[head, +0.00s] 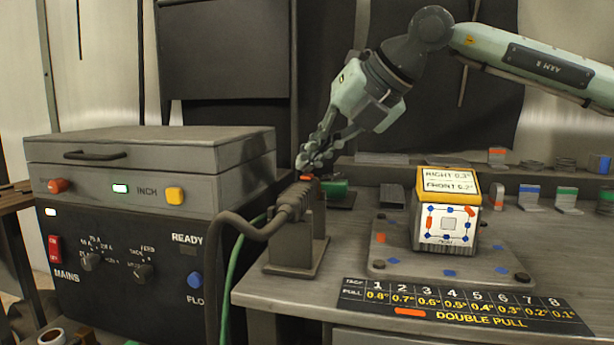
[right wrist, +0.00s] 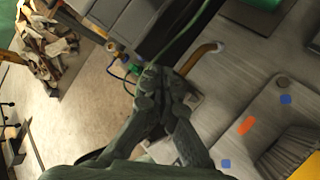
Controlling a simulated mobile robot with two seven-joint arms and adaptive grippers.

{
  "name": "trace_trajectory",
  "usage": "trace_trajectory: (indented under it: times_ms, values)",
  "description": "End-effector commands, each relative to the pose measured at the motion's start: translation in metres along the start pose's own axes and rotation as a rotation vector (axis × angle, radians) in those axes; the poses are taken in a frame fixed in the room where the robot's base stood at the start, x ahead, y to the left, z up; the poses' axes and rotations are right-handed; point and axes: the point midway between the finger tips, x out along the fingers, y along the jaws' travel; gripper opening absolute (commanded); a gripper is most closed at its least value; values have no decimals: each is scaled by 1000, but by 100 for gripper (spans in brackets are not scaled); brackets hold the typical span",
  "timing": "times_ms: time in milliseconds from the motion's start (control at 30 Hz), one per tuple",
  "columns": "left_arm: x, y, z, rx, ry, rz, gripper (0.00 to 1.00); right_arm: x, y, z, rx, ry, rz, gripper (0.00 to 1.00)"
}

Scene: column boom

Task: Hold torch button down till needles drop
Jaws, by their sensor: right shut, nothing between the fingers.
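The torch (head: 292,203) lies in a grey stand (head: 300,245) at the table's left edge, with its cable curving down to the left. Its orange-red button (head: 306,178) shows on top. My right gripper (head: 304,164) is shut and empty, its fingertips just over the button; I cannot tell whether they touch it. In the right wrist view my right gripper (right wrist: 150,78) hides most of the torch, and a curved copper-coloured neck (right wrist: 205,52) shows beyond. No needles can be made out. My left gripper is out of view.
The power unit (head: 130,265) stands left, with INCH, a green-lit switch and a dark lamp by READY. A block with a yellow-framed display (head: 449,188) stands on a plate (head: 390,262) to the right. A DOUBLE PULL chart (head: 460,308) lies at the table front.

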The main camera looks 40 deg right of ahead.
Motion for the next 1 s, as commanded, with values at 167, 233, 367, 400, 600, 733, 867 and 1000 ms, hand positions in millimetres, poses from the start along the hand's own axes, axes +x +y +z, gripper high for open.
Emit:
trace_trajectory:
  times_ms: [167, 233, 367, 400, 600, 733, 867, 1000]
  values:
    - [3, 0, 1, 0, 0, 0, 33, 2, -1, -1, 0, 0, 0, 0]
    - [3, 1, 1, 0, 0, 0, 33, 2, -2, -2, 0, 0, 0, 0]
    - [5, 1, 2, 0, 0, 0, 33, 3, -3, -2, 0, 0, 0, 0]
    - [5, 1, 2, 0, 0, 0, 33, 4, -3, -3, 0, 0, 0, 0]
    - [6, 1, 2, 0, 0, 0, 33, 4, -3, -3, 0, 1, -1, 0]
    - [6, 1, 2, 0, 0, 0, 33, 4, -3, -3, 0, 1, -1, 0]
    - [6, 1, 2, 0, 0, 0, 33, 4, -3, -3, 0, 1, -1, 0]
    - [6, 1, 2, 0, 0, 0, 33, 4, -3, -3, 0, 1, -1, 0]
